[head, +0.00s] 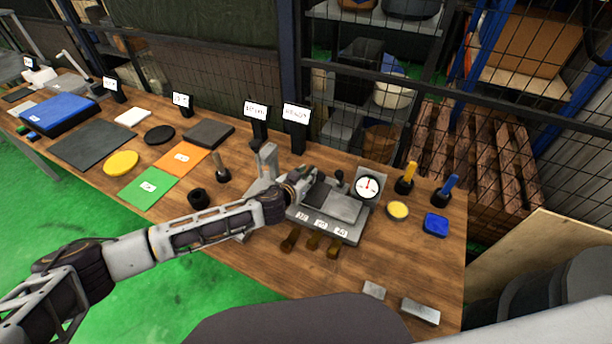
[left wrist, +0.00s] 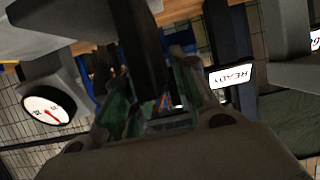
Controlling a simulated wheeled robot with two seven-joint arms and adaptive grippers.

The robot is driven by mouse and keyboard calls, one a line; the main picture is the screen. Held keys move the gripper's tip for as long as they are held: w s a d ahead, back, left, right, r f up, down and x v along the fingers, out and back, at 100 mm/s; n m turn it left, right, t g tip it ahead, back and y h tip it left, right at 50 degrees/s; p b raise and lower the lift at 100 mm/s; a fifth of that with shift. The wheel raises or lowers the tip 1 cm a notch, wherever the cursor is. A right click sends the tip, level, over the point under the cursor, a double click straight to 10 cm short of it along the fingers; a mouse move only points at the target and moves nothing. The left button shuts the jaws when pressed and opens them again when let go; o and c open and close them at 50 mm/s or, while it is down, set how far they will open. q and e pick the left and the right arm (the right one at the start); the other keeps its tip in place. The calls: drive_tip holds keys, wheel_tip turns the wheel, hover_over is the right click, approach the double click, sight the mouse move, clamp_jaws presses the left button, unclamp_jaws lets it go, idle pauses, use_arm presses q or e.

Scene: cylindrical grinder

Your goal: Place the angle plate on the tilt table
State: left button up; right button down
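The grey device with a flat top and small white labels on its front, which looks like the tilt table (head: 345,228), stands on the wooden bench. A grey upright piece with a right-angled outline, which may be the angle plate (head: 267,158), stands at its left, partly behind my arm. My left gripper (head: 304,178) is low over the device's left part. In the left wrist view, my gripper's fingers (left wrist: 160,100) are spread with a dark bar between or behind them; I cannot tell whether they grip it. My right gripper is out of view.
A dial gauge (head: 368,186) stands at the device's right back. Yellow-handled (head: 407,178) and blue-handled (head: 447,189) tools stand farther right. Sign posts (head: 297,128) rise behind. Small grey blocks (head: 420,311) lie at the front right. Green (head: 148,187) and orange (head: 181,158) mats lie left.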

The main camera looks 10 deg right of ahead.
use_arm(q)
drive_tip(key=shift+r, duration=0.15)
idle(0.3)
drive_tip(key=shift+v, duration=0.95)
drive_tip(key=v, duration=1)
drive_tip(key=shift+b, duration=0.35)
drive_tip(key=shift+a, duration=0.1)
drive_tip(key=shift+s+a, duration=0.1)
drive_tip(key=shift+s, duration=0.05)
